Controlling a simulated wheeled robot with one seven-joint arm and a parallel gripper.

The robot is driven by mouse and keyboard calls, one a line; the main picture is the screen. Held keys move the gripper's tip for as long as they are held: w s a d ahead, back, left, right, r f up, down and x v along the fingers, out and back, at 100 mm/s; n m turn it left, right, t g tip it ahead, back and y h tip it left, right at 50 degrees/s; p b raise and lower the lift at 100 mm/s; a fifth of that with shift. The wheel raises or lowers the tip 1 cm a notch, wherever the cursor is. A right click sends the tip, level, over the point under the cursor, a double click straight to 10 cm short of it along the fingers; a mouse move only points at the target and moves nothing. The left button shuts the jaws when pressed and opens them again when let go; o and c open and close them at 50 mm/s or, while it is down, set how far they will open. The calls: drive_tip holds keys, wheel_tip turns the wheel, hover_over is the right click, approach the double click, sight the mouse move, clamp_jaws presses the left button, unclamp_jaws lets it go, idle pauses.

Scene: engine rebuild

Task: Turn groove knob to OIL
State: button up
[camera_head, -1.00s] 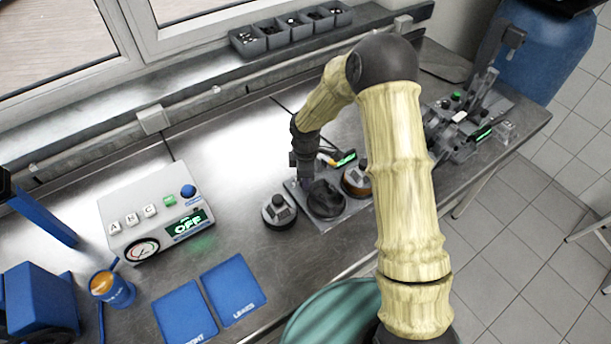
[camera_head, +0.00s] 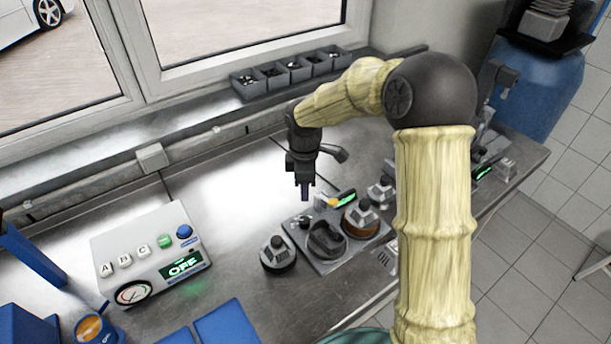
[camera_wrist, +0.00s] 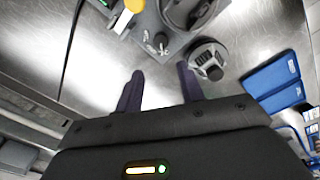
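The small dark groove knob (camera_wrist: 160,38) sits on a grey fixture plate (camera_wrist: 143,22), with white markings around it too small to read. In the head view the knob (camera_head: 304,222) is at the plate's left corner, just below my gripper (camera_head: 305,194). In the wrist view my gripper (camera_wrist: 160,82) is open, its two dark fingers apart with bare metal bench between them. The knob lies beyond the fingertips, and nothing is held. I cannot tell which marking the knob points to.
A black round recess (camera_head: 327,241) and an orange-brown part (camera_head: 360,222) are on the plate, with a green display (camera_head: 345,198) behind. A grey-capped black part (camera_head: 278,255) stands left of it. A control box (camera_head: 150,250) reading OFF is further left.

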drive_tip(key=shift+r, duration=1.85)
drive_tip(key=shift+d, duration=0.1)
drive_tip(key=s+d+f+m+t, duration=0.1)
drive_tip(key=s+d+m+t, duration=0.1)
drive_tip(key=s+d+m, duration=1.3)
drive_tip(key=s+m, duration=0.3)
drive_tip(key=shift+s+f, duration=0.15)
drive_tip(key=shift+f, duration=0.15)
drive_tip(key=shift+c, duration=0.2)
